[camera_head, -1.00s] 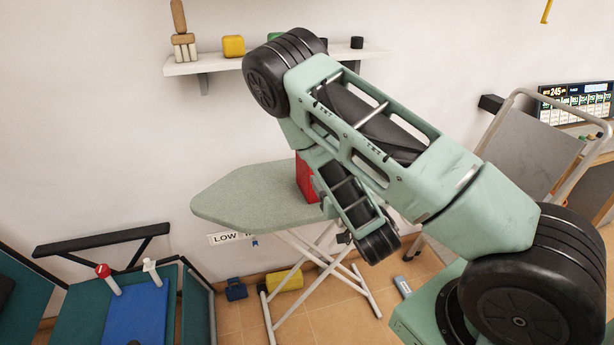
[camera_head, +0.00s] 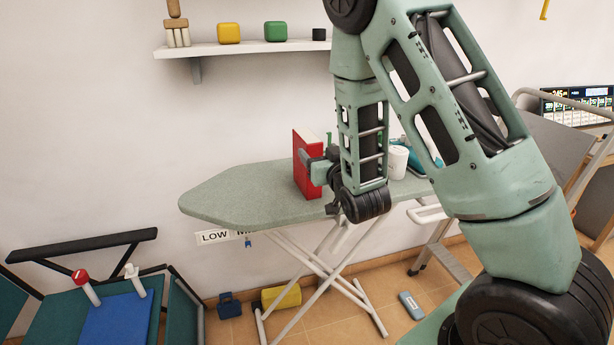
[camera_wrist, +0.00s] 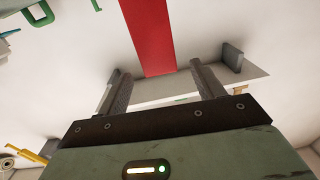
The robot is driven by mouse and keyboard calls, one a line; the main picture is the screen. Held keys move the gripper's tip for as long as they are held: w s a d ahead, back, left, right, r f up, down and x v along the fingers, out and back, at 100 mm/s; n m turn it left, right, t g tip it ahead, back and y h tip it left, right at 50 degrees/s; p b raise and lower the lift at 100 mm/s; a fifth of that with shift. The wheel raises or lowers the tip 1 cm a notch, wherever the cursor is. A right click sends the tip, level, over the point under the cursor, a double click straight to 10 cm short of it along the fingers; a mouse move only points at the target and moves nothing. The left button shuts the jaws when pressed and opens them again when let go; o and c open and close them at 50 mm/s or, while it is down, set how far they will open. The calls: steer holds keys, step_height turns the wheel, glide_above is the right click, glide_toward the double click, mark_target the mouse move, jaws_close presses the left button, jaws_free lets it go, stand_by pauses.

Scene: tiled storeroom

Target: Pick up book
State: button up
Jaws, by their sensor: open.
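The red book (camera_head: 306,165) stands upright on the grey-green ironing board (camera_head: 235,196). My gripper (camera_head: 318,154) is at the right side of the book, at about its upper half, and partly covers it. In the wrist view the book shows as a red strip (camera_wrist: 148,35), in line with the gap between the two fingers of my gripper (camera_wrist: 157,69). The fingers are apart, with space on both sides of the book. I cannot tell how far the book reaches in between them.
A white mug-like item (camera_head: 397,163) stands on the board behind my arm. A wall shelf (camera_head: 240,48) with several small blocks hangs above. A cart (camera_head: 548,150) stands at right.

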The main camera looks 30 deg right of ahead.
mark_target(309, 137)
steer(key=shift+w+f+b, duration=0.1)
steer(key=shift+f+b, duration=0.15)
steer(key=shift+b, duration=0.75)
steer(key=shift+w+d+r+p, duration=0.15)
steer(key=shift+w+p, duration=0.1)
steer(key=shift+w, duration=0.35)
steer(key=shift+w+d+r+p, duration=0.15)
steer(key=shift+w+p, duration=0.1)
steer(key=shift+w, duration=0.3)
steer(key=shift+p+x, duration=0.7)
steer(key=shift+x, duration=2)
jaws_close()
